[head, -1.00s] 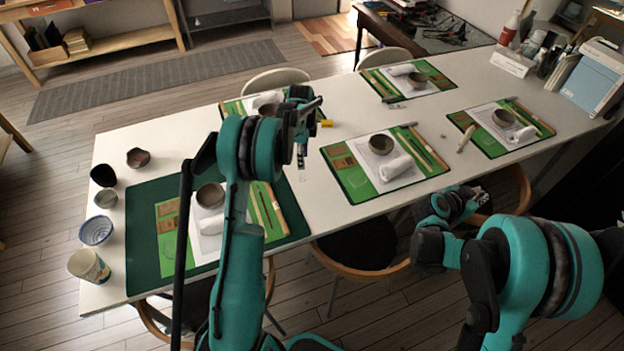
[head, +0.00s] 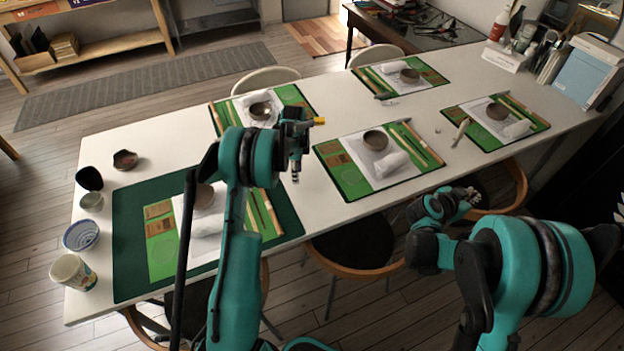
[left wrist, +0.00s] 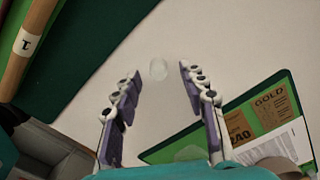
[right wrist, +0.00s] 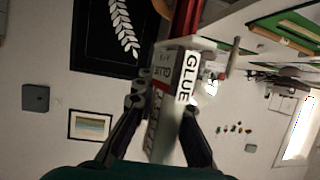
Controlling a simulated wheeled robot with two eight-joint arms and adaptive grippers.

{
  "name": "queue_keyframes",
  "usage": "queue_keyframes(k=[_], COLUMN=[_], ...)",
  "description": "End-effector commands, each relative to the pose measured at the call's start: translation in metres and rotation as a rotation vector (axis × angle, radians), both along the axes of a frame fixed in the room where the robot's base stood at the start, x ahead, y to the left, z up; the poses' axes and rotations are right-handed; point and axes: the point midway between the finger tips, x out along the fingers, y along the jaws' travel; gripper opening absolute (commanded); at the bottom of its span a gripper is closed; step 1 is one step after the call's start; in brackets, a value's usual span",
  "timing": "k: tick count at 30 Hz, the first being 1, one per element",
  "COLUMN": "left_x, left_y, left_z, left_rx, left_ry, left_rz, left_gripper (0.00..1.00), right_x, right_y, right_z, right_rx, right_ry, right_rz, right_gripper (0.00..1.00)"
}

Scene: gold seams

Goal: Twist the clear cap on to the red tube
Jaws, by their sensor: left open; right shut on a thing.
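The clear cap (left wrist: 158,69) is a small, pale, see-through round piece on the white table. In the left wrist view it lies just beyond and between my left fingertips. I cannot make it out in the head view. My left gripper (head: 296,177) is open and empty, pointing down over the table; its spread fingers also show in the left wrist view (left wrist: 155,85). My right gripper (right wrist: 165,100) is shut on the red tube (right wrist: 188,78), which carries white GLUE labels and has a red part at the top of the right wrist view. In the head view my right gripper (head: 465,197) is in front of the table.
A dark green mat (head: 130,270) lies on the left, with bowls and a cup (head: 72,272) beside it. Green place settings (head: 335,180) with bowls fill much of the table. Chairs (head: 350,240) stand along its front.

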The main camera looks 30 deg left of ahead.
Motion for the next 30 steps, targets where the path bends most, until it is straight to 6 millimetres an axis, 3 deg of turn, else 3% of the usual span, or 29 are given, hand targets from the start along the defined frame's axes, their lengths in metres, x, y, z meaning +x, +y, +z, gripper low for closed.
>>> queue_keyframes(k=[3, 12, 18, 30], left_x=[0.0, 0.0, 0.0, -0.0001], left_y=[0.0001, 0.0001, 0.0001, 0.0001], left_z=[-0.0093, -0.008, -0.008, -0.0054], left_rx=[0.0, 0.0, 0.0, 0.0], left_ry=[0.0, 0.0, 0.0, 0.0], left_rz=[0.0, 0.0, 0.0, 0.0], left_gripper=[0.42, 0.42, 0.09, 0.09], right_x=[0.0, 0.0, 0.0, 0.0], right_y=[0.0, 0.0, 0.0, 0.0], right_z=[-0.004, -0.0026, -0.0026, -0.0014], right_rx=[0.0, 0.0, 0.0, 0.0], right_ry=[0.0, 0.0, 0.0, 0.0], right_rz=[0.0, 0.0, 0.0, 0.0], right_gripper=[0.0, 0.0, 0.0, 0.0])
